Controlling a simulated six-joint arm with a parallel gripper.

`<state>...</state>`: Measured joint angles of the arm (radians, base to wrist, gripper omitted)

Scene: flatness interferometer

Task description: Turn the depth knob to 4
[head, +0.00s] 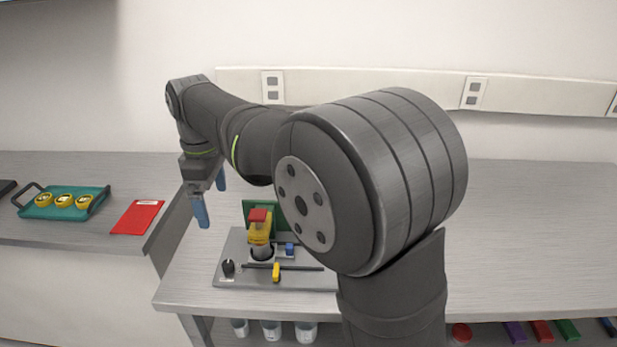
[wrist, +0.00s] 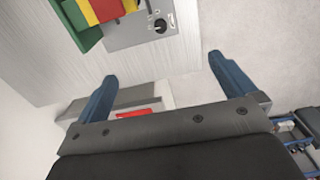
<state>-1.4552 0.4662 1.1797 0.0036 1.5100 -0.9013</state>
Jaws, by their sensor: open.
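A small black knob (head: 228,267) stands at the front left corner of the grey instrument plate (head: 232,248). The knob also shows near the top of the wrist view (wrist: 160,25), with small marks beside it that are too small to read. I cannot tell its setting. My gripper (head: 211,198) has blue fingers and is open and empty. It hangs above the left end of the bench, higher than the knob and to its left, touching nothing. In the wrist view the two fingers (wrist: 165,75) are wide apart, with the knob beyond them.
A yellow block with a red top (head: 260,228) and a green panel (head: 248,208) stand on the plate, with a yellow slider (head: 276,271) and blue block (head: 289,249). Left lie a red booklet (head: 137,217) and a teal tray (head: 62,208). Cups sit below. My arm hides the bench middle.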

